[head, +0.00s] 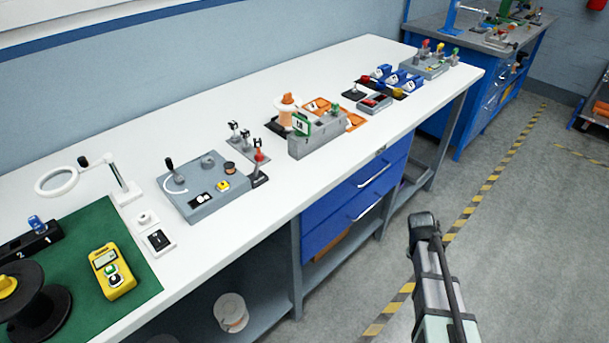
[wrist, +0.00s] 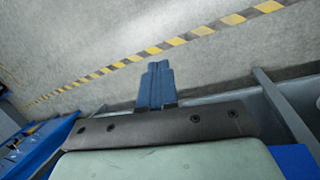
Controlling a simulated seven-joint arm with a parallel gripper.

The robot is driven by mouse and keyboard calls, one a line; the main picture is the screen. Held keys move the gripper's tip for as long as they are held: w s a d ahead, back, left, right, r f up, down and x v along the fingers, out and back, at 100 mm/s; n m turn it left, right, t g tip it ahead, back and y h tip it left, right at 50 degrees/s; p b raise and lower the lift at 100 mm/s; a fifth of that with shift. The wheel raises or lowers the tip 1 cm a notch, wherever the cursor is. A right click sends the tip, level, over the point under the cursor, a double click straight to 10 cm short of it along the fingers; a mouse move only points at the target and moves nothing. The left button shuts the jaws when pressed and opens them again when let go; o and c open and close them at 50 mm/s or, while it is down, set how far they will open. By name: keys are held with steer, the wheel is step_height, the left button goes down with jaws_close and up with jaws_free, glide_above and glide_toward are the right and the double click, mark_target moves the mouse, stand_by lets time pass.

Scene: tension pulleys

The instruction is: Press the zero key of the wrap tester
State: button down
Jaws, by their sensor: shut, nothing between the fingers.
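A yellow handheld device (head: 112,270) with a display and several keys lies on the green mat (head: 148,280) at the lower left of the head view. I cannot tell for certain which is the wrap tester; no key label is readable. My gripper shows in the wrist view with its blue fingers (wrist: 156,84) together, shut and empty over the floor. In the head view my arm is at lower right, off the bench, away from both devices.

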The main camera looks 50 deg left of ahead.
steer(key=w+a+r+n+t+y, duration=0.1)
steer(key=a+r+n+t, duration=0.25)
steer(key=a+r, duration=1.4)
steer(key=s+a+r+n, duration=0.1)
steer(key=s+a+r, duration=0.1)
steer(key=a+r, duration=0.2)
steer(key=s+a+r+n+t+y, duration=0.1)
steer(key=s+a+r, duration=0.1)
steer(key=a+r, duration=0.2)
steer(key=s+a+r+n, duration=0.2)
steer(key=a+r, duration=0.3)
steer(key=shift+y, duration=0.4)
steer(key=s+a+r+n, duration=0.1)
steer(key=s+a+r, duration=0.3)
step_height(320, 180, up, 8)
steer(key=n+t, duration=0.2)
steer(key=n, duration=0.3)
glide_above(220, 186)
steer(key=shift+f+y, duration=0.2)
steer(key=shift+y, duration=0.2)
steer(key=shift+f, duration=0.15)
steer(key=shift+f, duration=4.3)
